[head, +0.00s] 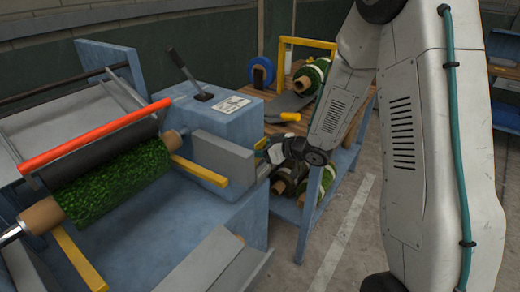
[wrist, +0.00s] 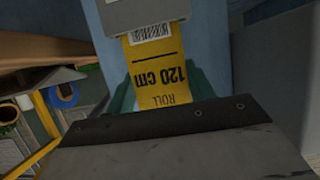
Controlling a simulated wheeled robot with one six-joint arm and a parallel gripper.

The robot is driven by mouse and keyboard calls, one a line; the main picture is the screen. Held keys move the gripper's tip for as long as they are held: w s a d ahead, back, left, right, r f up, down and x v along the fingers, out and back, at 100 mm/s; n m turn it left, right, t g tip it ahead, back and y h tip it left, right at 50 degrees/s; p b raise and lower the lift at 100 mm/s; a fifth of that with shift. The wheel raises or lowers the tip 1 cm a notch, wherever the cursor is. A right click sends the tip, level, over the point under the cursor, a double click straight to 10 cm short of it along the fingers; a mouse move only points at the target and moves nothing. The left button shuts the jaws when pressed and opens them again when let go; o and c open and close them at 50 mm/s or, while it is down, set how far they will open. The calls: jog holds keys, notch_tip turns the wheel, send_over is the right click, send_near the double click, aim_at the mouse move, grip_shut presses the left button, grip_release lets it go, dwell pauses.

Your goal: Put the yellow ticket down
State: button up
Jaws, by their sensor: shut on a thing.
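The yellow ticket (wrist: 158,72) shows in the wrist view with a barcode and the print "120 cm" and "ROLL", upside down. A grey piece covers its upper end, and its lower end goes behind a dark-edged grey plate in the foreground. My gripper (head: 266,152) is shut on the ticket, beside the blue machine (head: 225,112) and close to its grey side panel (head: 224,160) in the head view. The jaws are small and partly hidden there, and I cannot make out the ticket clearly in that view.
A green turf roll (head: 115,183) lies on the machine under a red bar (head: 95,135). A lever (head: 190,75) and a printed card (head: 229,105) are on top. A wooden bench (head: 270,95) behind holds a blue spool (head: 261,72) and more rolls. Open floor (head: 345,235) lies right of the bench.

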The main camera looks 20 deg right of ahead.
jog(key=shift+f, duration=0.15)
jog(key=shift+f, duration=0.5)
jog(key=o, duration=0.9)
jog(key=shift+o, duration=0.2)
